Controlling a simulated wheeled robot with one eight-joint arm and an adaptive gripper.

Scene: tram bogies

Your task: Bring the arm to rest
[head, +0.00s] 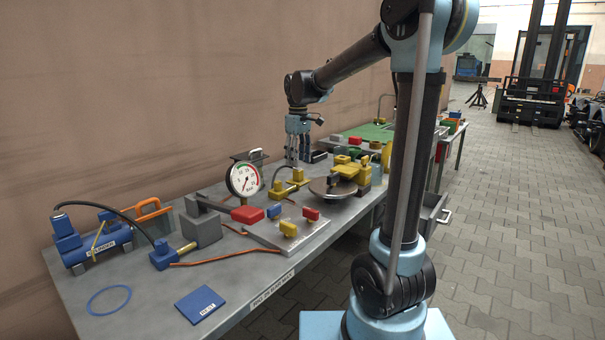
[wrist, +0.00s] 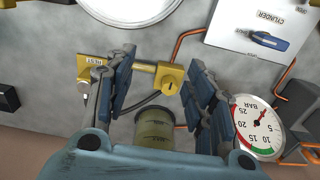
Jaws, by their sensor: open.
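My gripper (head: 298,150) hangs fingers-down above the far side of the grey bench (head: 130,318), behind the yellow valve block (head: 296,175). The arm reaches up from my base and bends over toward the wall. In the wrist view my gripper (wrist: 163,95) has its two blue-grey fingers spread apart, with nothing clamped between them. A dull yellow-green cylinder (wrist: 154,133) shows between and below the fingers; I cannot tell its distance from them.
A pressure gauge (head: 243,180) stands left of my gripper; it also shows at right in the wrist view (wrist: 256,128). A round plate (head: 333,188), a blue pump (head: 95,247) and a panel with coloured blocks (head: 268,229) occupy the bench. The paved floor at right (head: 515,240) is clear.

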